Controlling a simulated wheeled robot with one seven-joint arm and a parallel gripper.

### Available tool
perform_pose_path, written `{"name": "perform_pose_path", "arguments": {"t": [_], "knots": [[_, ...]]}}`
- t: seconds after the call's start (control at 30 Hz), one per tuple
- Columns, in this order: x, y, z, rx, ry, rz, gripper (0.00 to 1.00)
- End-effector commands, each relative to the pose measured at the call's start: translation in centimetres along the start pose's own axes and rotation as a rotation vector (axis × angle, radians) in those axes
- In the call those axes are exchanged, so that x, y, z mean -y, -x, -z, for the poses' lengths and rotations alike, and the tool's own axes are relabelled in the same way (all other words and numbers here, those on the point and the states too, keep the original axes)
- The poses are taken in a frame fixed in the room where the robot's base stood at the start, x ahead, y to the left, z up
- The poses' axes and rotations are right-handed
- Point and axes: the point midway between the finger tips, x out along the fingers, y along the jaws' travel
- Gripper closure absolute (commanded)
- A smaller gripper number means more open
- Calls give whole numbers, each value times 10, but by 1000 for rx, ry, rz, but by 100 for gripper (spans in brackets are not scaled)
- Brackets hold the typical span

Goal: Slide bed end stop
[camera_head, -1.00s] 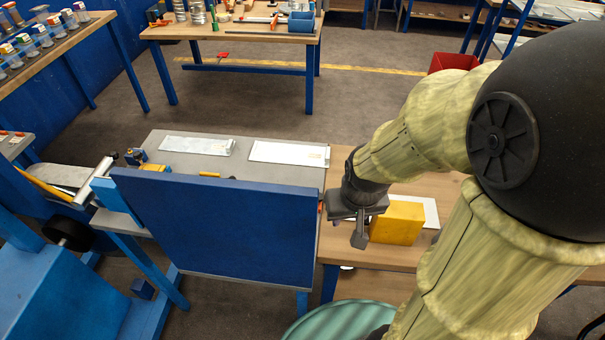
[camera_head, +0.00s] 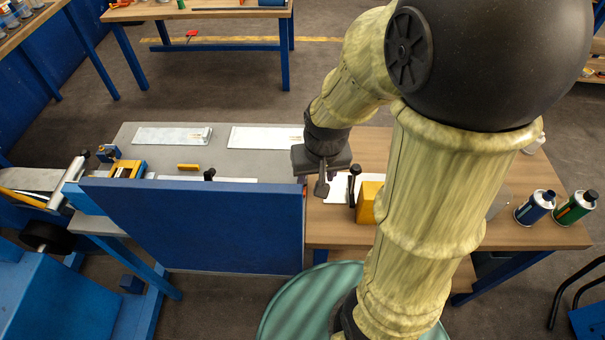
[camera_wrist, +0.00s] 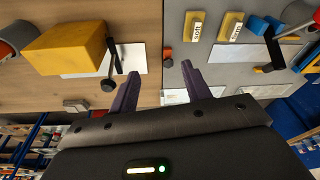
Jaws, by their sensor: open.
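The grey bed (camera_head: 222,142) lies behind the upright blue panel (camera_head: 190,222). Which part on it is the end stop I cannot tell for certain. A small yellow bar (camera_head: 188,167) and a black knob (camera_head: 209,174) show on the bed. The wrist view shows a blue block (camera_wrist: 258,25) with a black lever (camera_wrist: 274,50) at the right, next to two yellow labelled plates (camera_wrist: 229,27). My gripper (camera_head: 322,184) is open and empty, above the seam between bed and wooden table. Its fingers (camera_wrist: 160,90) also show in the wrist view.
A yellow block (camera_head: 368,203) and a black-knobbed lever (camera_head: 354,180) stand right of my gripper on the wooden table (camera_head: 335,230). Two cans (camera_head: 555,207) stand at its right end. White plates (camera_head: 172,135) lie on the bed. A yellow clamp-like part (camera_head: 126,169) is at its left.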

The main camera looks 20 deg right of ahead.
Motion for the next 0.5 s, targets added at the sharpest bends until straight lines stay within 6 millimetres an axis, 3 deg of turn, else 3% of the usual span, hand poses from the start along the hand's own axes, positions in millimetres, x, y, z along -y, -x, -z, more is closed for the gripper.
{"name": "perform_pose_path", "arguments": {"t": [0.1,0.3,0.5], "knots": [[4,8,35,52,-117,-4,52],[6,2,91,140,-350,-39,52],[9,-9,116,181,-473,-69,52]]}}
